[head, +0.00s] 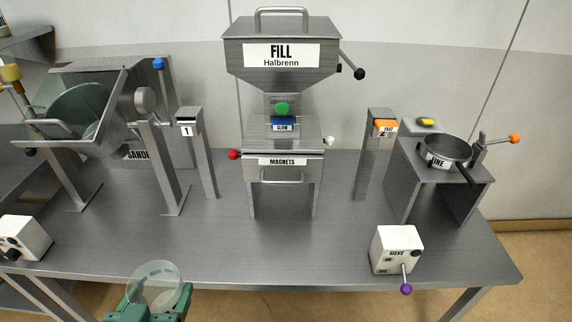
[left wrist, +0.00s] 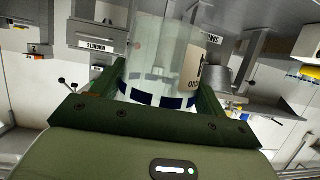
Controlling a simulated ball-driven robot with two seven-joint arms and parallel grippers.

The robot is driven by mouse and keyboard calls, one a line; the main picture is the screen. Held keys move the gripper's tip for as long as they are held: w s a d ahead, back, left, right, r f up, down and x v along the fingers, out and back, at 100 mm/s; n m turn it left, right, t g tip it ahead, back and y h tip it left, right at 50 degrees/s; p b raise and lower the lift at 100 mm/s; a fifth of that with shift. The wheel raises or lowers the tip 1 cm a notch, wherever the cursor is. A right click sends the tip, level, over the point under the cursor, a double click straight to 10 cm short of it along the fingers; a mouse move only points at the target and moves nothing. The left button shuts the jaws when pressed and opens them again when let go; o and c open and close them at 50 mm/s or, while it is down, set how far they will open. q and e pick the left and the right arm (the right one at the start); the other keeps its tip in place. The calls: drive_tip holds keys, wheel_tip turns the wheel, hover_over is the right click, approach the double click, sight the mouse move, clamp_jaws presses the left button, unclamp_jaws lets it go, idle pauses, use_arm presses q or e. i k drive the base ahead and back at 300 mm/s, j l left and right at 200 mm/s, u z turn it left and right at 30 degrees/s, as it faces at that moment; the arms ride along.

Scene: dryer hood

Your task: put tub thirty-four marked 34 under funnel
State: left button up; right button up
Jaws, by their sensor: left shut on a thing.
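A clear round tub (head: 155,280) is at the bottom of the head view, in front of the bench edge. My left gripper (head: 150,305), with green fingers, is shut on it. The tub also shows in the left wrist view (left wrist: 160,60), see-through, with dark blue blocks round one end and a beige label whose marking I cannot read. The funnel (head: 282,78), a grey hopper marked FILL Halbrenn, stands at the back middle of the bench. Below it are a MAGNETS drawer (head: 282,168) and an open space between legs. My right gripper is not in view.
Posts marked 1 (head: 190,135) and 2 (head: 380,135) flank the funnel stand. A tilted drum machine (head: 80,110) is at left. The bench front middle (head: 280,255) is clear.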

sight(422, 206)
drive_tip(key=l+u, duration=0.1)
drive_tip(key=l, duration=0.75)
drive_tip(key=l+u, duration=0.15)
drive_tip(key=l, duration=0.65)
drive_tip(key=l+u, duration=0.1)
drive_tip(key=l, duration=0.75)
drive_tip(key=k+l+u, duration=0.15)
drive_tip(key=l, duration=0.65)
drive_tip(key=i+l, duration=0.1)
drive_tip(key=l, duration=0.35)
drive_tip(key=i+l, duration=0.15)
drive_tip(key=l, duration=0.25)
drive_tip(key=i+l, duration=0.1)
drive_tip(key=l, duration=0.35)
drive_tip(key=i+u, duration=0.05)
